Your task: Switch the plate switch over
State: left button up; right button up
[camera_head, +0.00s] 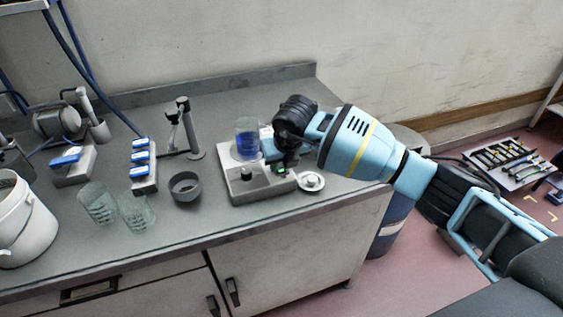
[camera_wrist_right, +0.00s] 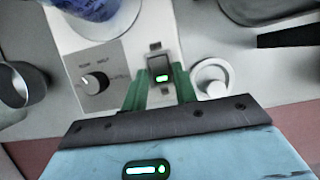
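The hot plate (camera_head: 262,187) is a pale grey box near the bench's front edge, with a knob (camera_wrist_right: 94,83) on its front. Its plate switch (camera_wrist_right: 158,68) is a dark rocker with a lit green mark at its lower end, to the right of the knob in the wrist view. My right gripper (camera_wrist_right: 158,75) has its two green fingers apart, one on each side of the switch, with nothing held. Whether they touch the switch I cannot tell. In the head view my right gripper (camera_head: 280,165) covers part of the plate's right side. My left gripper is out of view.
A beaker of blue liquid (camera_head: 246,138) stands on the plate. A small white round dish (camera_head: 311,181) is close on its right, and a dark bowl (camera_head: 185,186) on its left. Two clear beakers (camera_head: 137,213) and a white bucket (camera_head: 24,222) stand farther left.

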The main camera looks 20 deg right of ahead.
grip_shut()
jog(key=shift+w+g, duration=0.25)
jog(key=shift+g, duration=0.55)
jog(key=shift+w+g+b, duration=0.15)
jog(key=shift+g+b, duration=0.15)
jog(key=shift+g, duration=0.4)
jog(key=shift+o, duration=2)
grip_release()
